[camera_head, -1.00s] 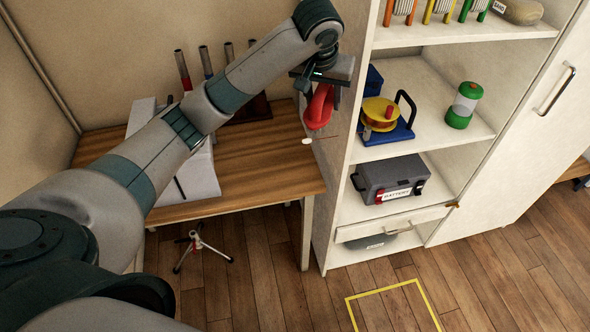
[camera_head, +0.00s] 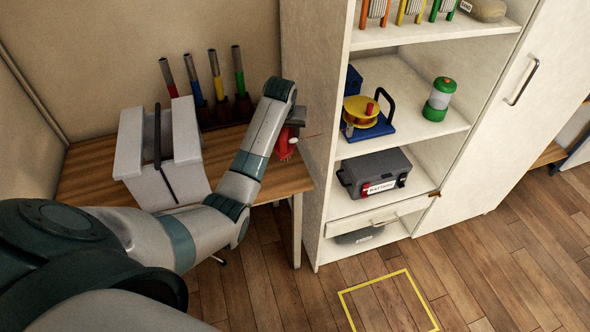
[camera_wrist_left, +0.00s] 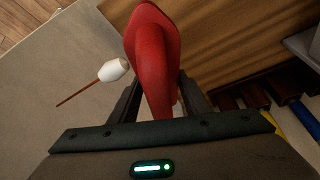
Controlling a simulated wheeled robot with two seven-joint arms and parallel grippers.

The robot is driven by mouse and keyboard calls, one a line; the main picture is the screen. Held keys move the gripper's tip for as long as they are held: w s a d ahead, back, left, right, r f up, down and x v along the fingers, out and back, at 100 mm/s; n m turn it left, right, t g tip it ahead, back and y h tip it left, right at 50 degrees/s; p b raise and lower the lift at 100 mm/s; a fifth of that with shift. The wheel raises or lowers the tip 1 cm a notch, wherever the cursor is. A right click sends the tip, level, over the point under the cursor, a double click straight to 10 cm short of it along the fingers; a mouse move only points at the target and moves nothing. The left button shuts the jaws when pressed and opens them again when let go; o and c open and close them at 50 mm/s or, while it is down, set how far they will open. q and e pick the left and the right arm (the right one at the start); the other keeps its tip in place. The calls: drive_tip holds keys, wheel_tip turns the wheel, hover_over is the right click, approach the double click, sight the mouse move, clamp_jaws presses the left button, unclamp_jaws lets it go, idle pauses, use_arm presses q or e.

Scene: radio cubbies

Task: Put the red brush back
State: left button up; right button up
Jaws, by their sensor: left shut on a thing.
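My left gripper (camera_head: 291,127) is shut on a curved red thing (camera_head: 286,146), held by the right end of the wooden desk, beside the cabinet. In the left wrist view the red thing (camera_wrist_left: 152,55) sits between the two fingers and is bulky and smooth. No bristles show, so I cannot tell whether it is the red brush. A dark rack (camera_head: 224,112) at the back of the desk holds several upright grey-topped sticks, among them a red one (camera_head: 173,88) at the left end. My right gripper is not in view.
A white peg on a thin red rod (camera_wrist_left: 114,70) is close to the left finger. The cabinet (camera_head: 318,190) holds a yellow reel (camera_head: 360,110), a green lantern (camera_head: 440,98) and a battery (camera_head: 375,172).

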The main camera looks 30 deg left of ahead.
use_arm(q)
drive_tip(key=shift+f, duration=0.35)
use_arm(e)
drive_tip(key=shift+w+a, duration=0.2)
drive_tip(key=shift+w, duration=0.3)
use_arm(q)
drive_tip(key=shift+f, duration=0.45)
drive_tip(key=shift+f+p, duration=0.65)
drive_tip(key=shift+f, duration=1.8)
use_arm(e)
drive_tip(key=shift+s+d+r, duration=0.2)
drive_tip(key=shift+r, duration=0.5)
use_arm(q)
drive_tip(key=shift+f, duration=0.1)
drive_tip(key=shift+d+f, duration=0.1)
drive_tip(key=shift+f, duration=0.15)
wheel_tip(320, 180, down, 3)
drive_tip(key=shift+r+p, duration=0.1)
drive_tip(key=shift+p, duration=0.3)
drive_tip(key=shift+f, duration=0.35)
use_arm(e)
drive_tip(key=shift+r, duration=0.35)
